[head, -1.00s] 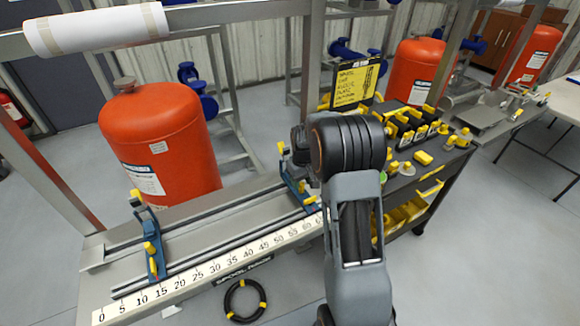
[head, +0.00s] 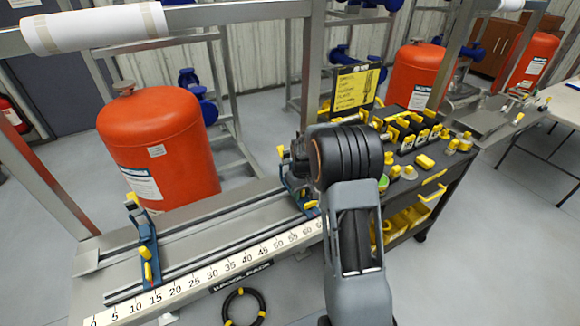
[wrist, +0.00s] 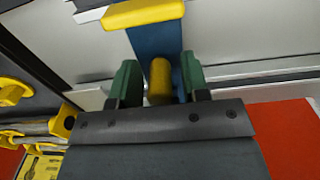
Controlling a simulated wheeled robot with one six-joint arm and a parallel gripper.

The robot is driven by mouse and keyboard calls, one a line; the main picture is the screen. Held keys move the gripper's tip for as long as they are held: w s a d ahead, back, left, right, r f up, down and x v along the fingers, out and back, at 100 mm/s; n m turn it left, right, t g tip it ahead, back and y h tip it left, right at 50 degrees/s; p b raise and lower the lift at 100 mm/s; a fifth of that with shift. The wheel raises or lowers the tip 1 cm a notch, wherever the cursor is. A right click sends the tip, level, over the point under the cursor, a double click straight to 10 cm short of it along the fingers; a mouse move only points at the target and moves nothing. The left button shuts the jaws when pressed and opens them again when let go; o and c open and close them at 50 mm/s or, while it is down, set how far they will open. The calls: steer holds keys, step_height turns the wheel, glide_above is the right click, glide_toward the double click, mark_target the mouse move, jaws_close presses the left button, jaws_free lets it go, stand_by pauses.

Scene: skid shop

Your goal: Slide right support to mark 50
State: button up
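The right support (head: 293,187) is a blue bracket with yellow handles on the rail bench (head: 210,225). It stands near the 60 region of the white number scale (head: 190,284), but my arm hides part of it, so its exact reading is unclear. My gripper (head: 298,152) is at this support, mostly hidden behind my wrist in the head view. In the wrist view, my gripper's green-padded fingers (wrist: 160,82) stand on either side of a yellow knob (wrist: 160,80) on the blue bracket (wrist: 153,42). Small gaps show beside the knob. Mark 50 is visible on the scale, left of the support.
The left support (head: 147,248) stands near 15 on the scale. A black cart (head: 437,182) with yellow-handled tools is at the right. A red tank (head: 160,150) stands behind the bench. A black ring with yellow bands (head: 240,293) hangs on the bench front.

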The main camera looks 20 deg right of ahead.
steer(key=c, duration=0.7)
steer(key=shift+c, duration=0.2)
steer(key=shift+a, duration=0.1)
steer(key=shift+s+a, duration=0.15)
steer(key=shift+a, duration=1.65)
steer(key=shift+s+a, duration=0.2)
steer(key=shift+a, duration=1.6)
steer(key=shift+s+a, duration=0.2)
steer(key=shift+a, duration=1.45)
